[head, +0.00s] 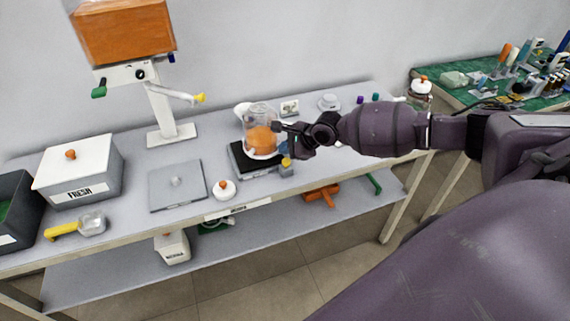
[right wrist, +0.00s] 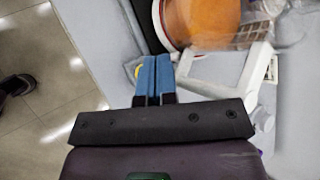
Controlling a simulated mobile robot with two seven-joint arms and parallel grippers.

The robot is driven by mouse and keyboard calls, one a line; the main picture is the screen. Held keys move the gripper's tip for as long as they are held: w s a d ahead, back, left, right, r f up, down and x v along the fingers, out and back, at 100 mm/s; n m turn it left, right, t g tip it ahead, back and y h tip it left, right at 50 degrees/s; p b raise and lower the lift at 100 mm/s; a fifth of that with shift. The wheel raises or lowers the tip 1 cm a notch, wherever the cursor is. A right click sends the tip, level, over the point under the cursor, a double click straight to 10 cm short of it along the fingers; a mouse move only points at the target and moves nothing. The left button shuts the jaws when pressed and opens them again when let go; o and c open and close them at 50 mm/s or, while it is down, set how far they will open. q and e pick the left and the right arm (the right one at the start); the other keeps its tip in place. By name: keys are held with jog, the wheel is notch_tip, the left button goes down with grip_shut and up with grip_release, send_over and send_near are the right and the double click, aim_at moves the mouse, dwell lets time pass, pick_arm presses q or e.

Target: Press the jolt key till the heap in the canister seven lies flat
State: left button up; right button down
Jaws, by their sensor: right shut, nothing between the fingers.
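A clear canister (head: 262,138) with orange contents stands on a black platform (head: 240,160) at the middle of the bench. The orange mass looks rounded at the top, but its surface is too small to judge well. No number is readable on it. The canister's orange side also shows in the right wrist view (right wrist: 203,18). A small grey box with a yellow key (head: 286,162) sits at the platform's right front. My right gripper (head: 284,150) is shut and empty just above the key. Its blue fingertips (right wrist: 156,62) partly hide the yellow key in the right wrist view (right wrist: 138,70).
A grey plate (head: 175,188), a white lid with an orange knob (head: 224,190) and a box marked FRESH (head: 80,175) stand to the left. An orange hopper (head: 125,32) on a white stand rises behind.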

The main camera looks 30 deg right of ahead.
jog(key=shift+f, duration=0.5)
pick_arm(q)
jog(key=shift+s+f, duration=0.3)
jog(key=shift+s, duration=0.1)
jog(key=shift+w+r, duration=0.2)
jog(key=shift+w, duration=0.15)
jog(key=shift+s+f, duration=0.2)
jog(key=shift+s, duration=0.1)
dwell(0.4)
jog(key=shift+r, duration=0.1)
pick_arm(e)
jog(key=shift+f, duration=0.25)
jog(key=shift+f, duration=0.25)
pick_arm(q)
jog(key=shift+w+r, duration=0.15)
jog(key=shift+w, duration=0.05)
jog(key=shift+w, duration=0.1)
